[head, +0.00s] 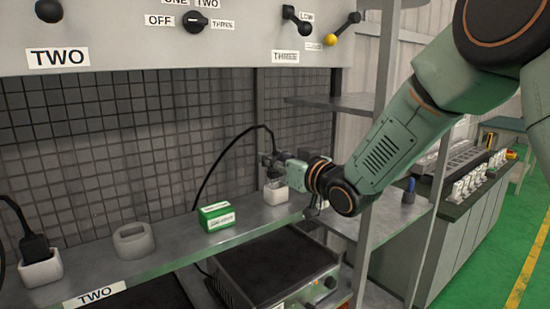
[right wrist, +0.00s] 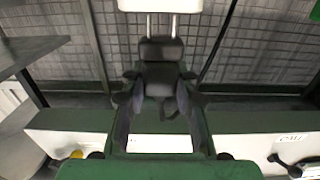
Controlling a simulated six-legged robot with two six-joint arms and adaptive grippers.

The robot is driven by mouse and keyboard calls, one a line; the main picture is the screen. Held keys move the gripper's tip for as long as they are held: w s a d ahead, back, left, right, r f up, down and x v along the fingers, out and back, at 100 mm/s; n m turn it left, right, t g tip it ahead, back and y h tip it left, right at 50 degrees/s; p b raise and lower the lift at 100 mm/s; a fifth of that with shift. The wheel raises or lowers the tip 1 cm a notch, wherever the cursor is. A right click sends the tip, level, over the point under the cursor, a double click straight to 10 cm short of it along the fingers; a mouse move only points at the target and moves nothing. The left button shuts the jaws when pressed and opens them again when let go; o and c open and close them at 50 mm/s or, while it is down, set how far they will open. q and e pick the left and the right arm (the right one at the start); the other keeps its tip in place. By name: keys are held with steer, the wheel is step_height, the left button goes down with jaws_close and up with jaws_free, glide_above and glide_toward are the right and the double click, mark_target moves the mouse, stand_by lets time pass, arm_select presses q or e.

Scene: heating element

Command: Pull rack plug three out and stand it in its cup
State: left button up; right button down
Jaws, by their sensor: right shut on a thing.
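My right gripper (head: 268,162) is shut on a black plug (right wrist: 161,50) with a black cable (head: 217,160) looping up and down behind the shelf. In the head view the plug is mostly hidden by the gripper, just above a white cup (head: 277,194) on the shelf's right part. In the right wrist view, the plug's end meets the pale cup (right wrist: 160,5) at the top edge; I cannot tell whether it is inside or only above it. The plug looks about upright. My left gripper is not in view.
Another black plug (head: 36,247) stands in a white cup (head: 42,271) at far left. A grey cup (head: 133,241) looks empty. A green box (head: 217,216) lies on the shelf (head: 180,236). A rack post (head: 378,120) stands close to my right arm. A switch panel (head: 120,50) hangs above.

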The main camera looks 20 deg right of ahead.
mark_target(278, 176)
steer(key=shift+f+b, duration=1.4)
steer(key=shift+f, duration=0.55)
steer(key=c, duration=1)
jaws_free()
steer(key=shift+o, duration=0.3)
steer(key=shift+s+d, duration=0.1)
steer(key=v, duration=1.2)
steer(key=shift+s+d, duration=0.1)
